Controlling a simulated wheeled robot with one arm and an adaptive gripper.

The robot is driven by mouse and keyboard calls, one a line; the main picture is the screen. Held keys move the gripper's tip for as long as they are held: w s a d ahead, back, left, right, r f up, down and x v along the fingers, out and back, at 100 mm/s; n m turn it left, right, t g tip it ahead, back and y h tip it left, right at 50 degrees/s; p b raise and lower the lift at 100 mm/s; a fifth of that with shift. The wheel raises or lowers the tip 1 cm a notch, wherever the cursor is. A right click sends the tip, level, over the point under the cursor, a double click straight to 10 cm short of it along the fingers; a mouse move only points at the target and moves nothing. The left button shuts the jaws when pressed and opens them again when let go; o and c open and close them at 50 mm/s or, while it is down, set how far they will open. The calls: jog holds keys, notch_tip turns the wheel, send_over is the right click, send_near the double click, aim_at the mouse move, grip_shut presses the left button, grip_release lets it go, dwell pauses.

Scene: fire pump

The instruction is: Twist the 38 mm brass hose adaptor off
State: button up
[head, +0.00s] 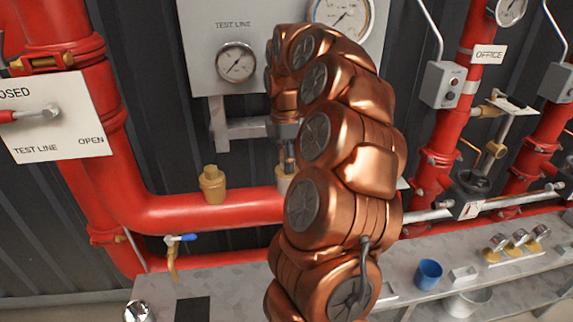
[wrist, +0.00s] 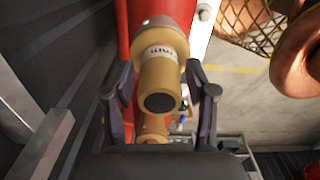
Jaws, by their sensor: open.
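A brass adaptor (wrist: 163,75) with a small white label and a dark round end fills the middle of the wrist view. It sits on the red pipe (wrist: 165,12). The label's print is too blurred to read surely. My gripper (wrist: 161,95) is open, with one dark finger on each side of this adaptor; I see gaps and cannot tell any contact. In the head view my gripper (head: 287,160) is over the red pipe, with part of a brass fitting (head: 284,185) under it. Another brass fitting (head: 212,184) stands upright on the pipe to the left.
A shelf (head: 230,285) runs below the pipe, with a blue cup (head: 428,273) at right. A blue-handled tap (head: 176,243) hangs below the pipe. A gauge panel (head: 205,65) stands behind my arm. A test line lever plate (head: 55,118) is at left.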

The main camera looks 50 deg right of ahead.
jog(key=m+b, duration=0.2)
jog(key=m, duration=0.1)
jog(key=shift+f, duration=0.3)
jog(key=shift+w+r+m+b, duration=0.15)
jog(key=shift+m+b, duration=0.4)
jog(key=shift+m, duration=0.45)
jog(key=m+b, duration=0.2)
jog(key=shift+d+f+m, duration=0.15)
jog(key=shift+f+m, duration=0.05)
jog(key=shift+m, duration=0.1)
jog(key=m+b, duration=0.2)
jog(key=m, duration=0.1)
jog(key=shift+r, duration=0.3)
grip_shut()
